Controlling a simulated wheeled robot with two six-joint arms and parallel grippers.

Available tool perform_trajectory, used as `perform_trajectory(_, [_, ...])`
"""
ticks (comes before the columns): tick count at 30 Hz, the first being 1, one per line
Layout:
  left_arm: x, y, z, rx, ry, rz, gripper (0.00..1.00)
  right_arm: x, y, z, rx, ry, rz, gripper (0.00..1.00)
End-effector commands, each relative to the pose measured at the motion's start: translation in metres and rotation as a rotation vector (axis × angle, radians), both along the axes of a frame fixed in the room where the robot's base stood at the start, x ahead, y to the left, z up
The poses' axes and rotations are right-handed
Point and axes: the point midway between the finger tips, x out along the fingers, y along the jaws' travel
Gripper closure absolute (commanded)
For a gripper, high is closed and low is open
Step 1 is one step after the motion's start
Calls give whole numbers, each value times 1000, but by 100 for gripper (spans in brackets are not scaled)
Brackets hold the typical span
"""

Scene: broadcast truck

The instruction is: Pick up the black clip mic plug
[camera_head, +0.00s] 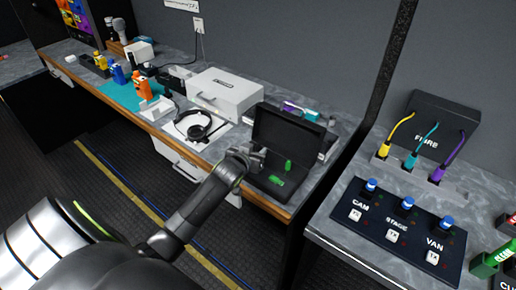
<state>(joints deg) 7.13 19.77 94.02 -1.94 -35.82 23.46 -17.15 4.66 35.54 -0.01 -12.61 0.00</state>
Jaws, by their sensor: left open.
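My left arm reaches from the lower left to the workbench. Its gripper (256,157) is open at the left edge of an open black case (288,130), and its fingertips are small and partly lost against the dark case. Two green pieces show in the case, one upright (288,165) and one lying (277,180). I cannot pick out a black clip mic plug for certain; it may be hidden by the gripper or blend into the dark case. My right gripper is not in view.
A white box (224,92) and a headset (198,127) are left of the case. An orange device (145,88) stands farther left. The right bench holds a panel (395,228) with blue knobs and a black box (438,125) with yellow, teal and purple cables.

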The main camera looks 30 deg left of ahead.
Motion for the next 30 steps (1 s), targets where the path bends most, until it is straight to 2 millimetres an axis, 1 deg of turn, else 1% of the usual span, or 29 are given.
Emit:
perform_trajectory(1, [4,0,-1,0,0,0,59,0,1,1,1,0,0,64])
perform_trajectory(4, [9,1,-4,0,0,-1,59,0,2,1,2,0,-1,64])
perform_trajectory(12, [10,1,-5,0,0,-1,59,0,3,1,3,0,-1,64])
perform_trajectory(13, [10,1,-5,0,0,-1,60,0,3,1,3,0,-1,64])
perform_trajectory(22, [10,1,-5,0,0,-1,99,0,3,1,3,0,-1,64])
perform_trajectory(30, [10,1,-4,0,0,-1,100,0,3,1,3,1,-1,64])
